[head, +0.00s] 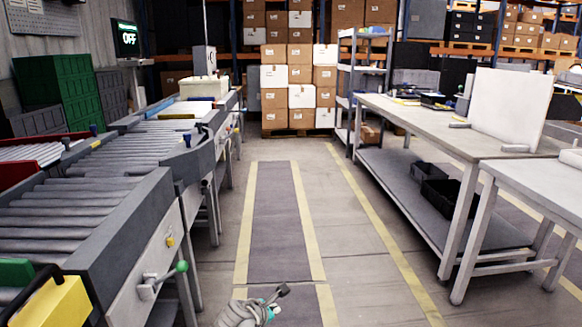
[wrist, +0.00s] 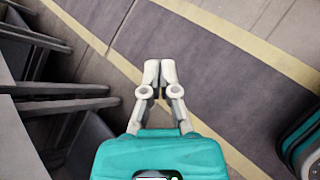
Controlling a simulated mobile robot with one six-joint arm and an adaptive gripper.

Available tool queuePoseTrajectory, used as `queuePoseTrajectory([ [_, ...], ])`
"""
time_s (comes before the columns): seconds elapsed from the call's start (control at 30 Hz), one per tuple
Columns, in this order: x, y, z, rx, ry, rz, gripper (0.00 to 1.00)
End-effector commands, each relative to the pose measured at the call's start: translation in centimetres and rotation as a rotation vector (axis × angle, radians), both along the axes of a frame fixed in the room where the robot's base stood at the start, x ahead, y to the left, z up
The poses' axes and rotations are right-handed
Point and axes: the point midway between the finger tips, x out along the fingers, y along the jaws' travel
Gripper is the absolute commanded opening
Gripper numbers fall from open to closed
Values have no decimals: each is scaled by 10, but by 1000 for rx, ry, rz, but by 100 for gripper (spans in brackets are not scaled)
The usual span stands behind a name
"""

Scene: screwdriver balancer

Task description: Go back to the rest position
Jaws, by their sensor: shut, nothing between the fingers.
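My gripper (head: 282,291) shows at the bottom of the head view, low over the grey floor lane, with part of my arm beside it. In the wrist view my gripper (wrist: 160,72) has its two pale fingers together, shut and empty, in front of its teal body. The fingertips are over the dark floor lane and touch nothing that I can see. Most of my arm is outside the head view.
A roller conveyor (head: 85,198) with a green-knobbed lever (head: 181,267) runs along the left. A workbench (head: 420,120) and a nearer table (head: 545,182) stand on the right. The yellow-edged floor lane (head: 273,225) between them is clear. Stacked boxes (head: 300,97) stand at the back.

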Motion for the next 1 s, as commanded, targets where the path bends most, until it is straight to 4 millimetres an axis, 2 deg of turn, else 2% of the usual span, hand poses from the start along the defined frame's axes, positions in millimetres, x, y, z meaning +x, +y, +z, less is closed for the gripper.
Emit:
queuePoseTrajectory([
  [0.03,1,-15,-4,57,6,-71,0],
  [0.1,1,-32,-10,142,13,-171,0],
  [0.4,-6,-98,-33,478,27,-625,0],
  [0.7,-23,-152,-50,763,19,-1108,0],
  [1.0,-42,-192,-57,982,2,-1582,0],
])
